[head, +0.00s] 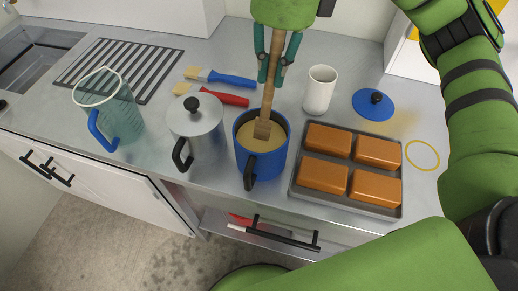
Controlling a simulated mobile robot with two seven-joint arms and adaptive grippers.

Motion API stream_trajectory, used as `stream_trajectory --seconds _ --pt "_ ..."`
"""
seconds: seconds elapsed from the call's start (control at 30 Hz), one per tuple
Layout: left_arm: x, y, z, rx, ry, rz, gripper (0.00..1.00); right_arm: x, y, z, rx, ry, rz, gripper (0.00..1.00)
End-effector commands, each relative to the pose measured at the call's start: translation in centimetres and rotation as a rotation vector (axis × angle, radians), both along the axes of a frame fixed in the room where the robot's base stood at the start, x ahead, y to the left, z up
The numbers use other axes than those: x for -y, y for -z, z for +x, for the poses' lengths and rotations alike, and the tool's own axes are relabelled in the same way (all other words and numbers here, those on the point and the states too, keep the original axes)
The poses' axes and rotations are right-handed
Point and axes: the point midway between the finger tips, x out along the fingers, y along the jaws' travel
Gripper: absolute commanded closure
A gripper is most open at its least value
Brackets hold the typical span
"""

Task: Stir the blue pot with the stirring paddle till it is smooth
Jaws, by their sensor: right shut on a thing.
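The blue pot (262,163) stands on the metal counter with its black handle towards me. It holds a tan mixture (250,135) whose visible surface looks even. My right gripper (276,75), with teal fingers, is above the pot and shut on the wooden stirring paddle (268,100). The paddle is nearly upright, slightly tilted, and its flat end is in the mixture inside the pot. The very tip of the paddle is hidden by the mixture. My left gripper is not in the view.
A metal pot (195,128) stands close left of the blue pot, and a tray (297,192) of brown blocks close right. A white cup (319,90), blue lid (373,105), two brushes (232,80) and a clear jug (121,115) are around. A drain grille (118,68) lies back left.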

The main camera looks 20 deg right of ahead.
Motion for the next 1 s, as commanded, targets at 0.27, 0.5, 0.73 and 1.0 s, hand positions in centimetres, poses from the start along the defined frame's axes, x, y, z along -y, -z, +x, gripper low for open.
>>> stream_trajectory --seconds 0.27,0.5,0.73,1.0 --pt "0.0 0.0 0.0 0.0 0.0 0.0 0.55 0.0 -0.1 0.0 0.0 0.001 0.0 1.0" --pt "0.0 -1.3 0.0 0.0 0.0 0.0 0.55 0.0 -1.6 0.0 0.001 0.001 0.0 1.0" --pt "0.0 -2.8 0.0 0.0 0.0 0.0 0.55 0.0 -3.5 0.0 0.001 0.001 0.0 1.0" --pt "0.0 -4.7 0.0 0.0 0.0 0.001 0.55 0.0 -5.7 0.0 0.0 0.001 0.0 1.0"
